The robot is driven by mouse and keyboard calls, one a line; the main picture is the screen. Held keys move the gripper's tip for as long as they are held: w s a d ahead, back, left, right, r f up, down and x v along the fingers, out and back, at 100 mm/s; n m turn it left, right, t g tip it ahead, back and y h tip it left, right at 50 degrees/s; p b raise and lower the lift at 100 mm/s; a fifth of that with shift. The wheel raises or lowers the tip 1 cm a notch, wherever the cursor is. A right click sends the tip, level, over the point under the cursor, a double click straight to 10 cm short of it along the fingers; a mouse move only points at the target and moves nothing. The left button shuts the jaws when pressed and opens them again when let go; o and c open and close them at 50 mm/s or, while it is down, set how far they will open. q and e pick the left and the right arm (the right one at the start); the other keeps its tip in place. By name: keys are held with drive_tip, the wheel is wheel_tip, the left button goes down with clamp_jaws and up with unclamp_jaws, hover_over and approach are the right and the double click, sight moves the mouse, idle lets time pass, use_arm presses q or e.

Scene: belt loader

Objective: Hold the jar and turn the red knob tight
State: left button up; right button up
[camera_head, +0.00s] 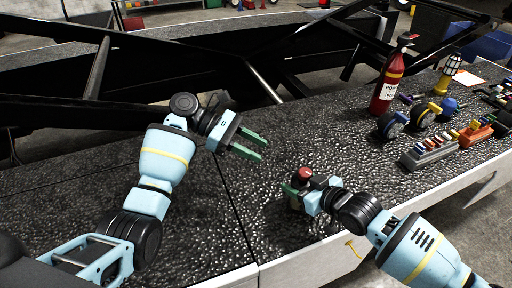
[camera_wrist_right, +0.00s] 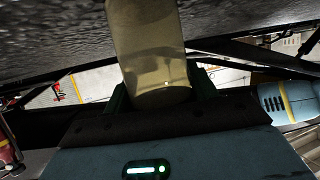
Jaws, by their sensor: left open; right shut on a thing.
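The jar (camera_wrist_right: 148,45) is a pale, yellowish, see-through vessel in the right wrist view, between the green fingers of my right gripper (camera_head: 297,187). The red knob (camera_head: 304,173) sits on top of it in the head view, where the gripper hides most of the jar. My right gripper is shut on the jar, close to the dark bumpy surface. My left gripper (camera_head: 250,146) is open and empty, up and to the left of the knob and apart from it. Whether the jar touches the surface is unclear.
A red fire extinguisher (camera_head: 388,82) and a yellow lamp-like item (camera_head: 447,74) stand at the right. Tape-like rolls (camera_head: 391,124) and a grey rack of coloured pieces (camera_head: 429,151) lie nearer. Black beams (camera_head: 97,69) cross behind my left arm. The surface between the grippers is clear.

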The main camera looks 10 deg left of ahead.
drive_tip(key=o, duration=1.2)
drive_tip(key=shift+d, duration=0.1)
drive_tip(key=v, duration=1.2)
drive_tip(key=shift+r, duration=0.1)
